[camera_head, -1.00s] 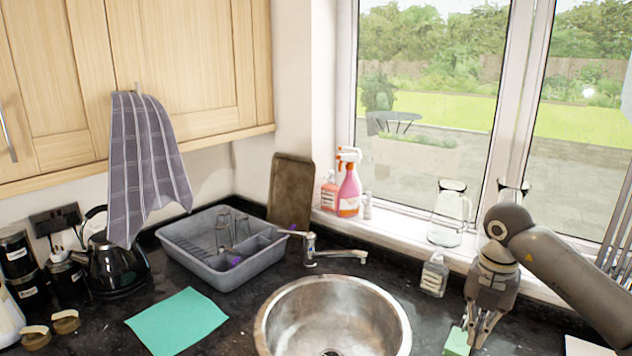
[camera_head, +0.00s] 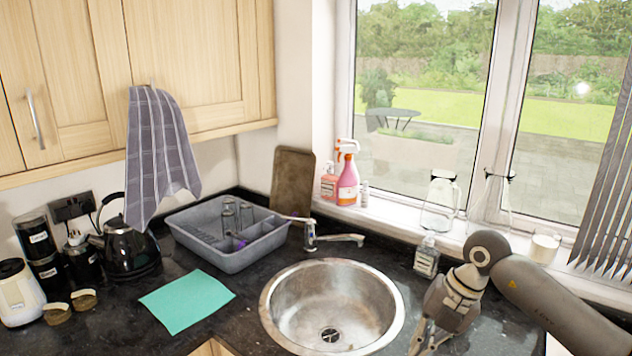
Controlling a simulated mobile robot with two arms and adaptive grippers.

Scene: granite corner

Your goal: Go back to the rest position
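My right arm comes in from the right edge. My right gripper (camera_head: 422,345) points down over the counter just right of the round steel sink (camera_head: 385,335). Its fingertips reach the bottom edge of the picture, and whether they are apart or closed is unclear. No object shows clearly between them. My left gripper is not in view.
A teal cloth (camera_head: 187,301) lies left of the sink, below a grey dish rack (camera_head: 232,262). The tap (camera_head: 335,239) stands behind the sink. A small soap bottle (camera_head: 427,257) stands close to my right gripper. A black kettle (camera_head: 130,250) is at left.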

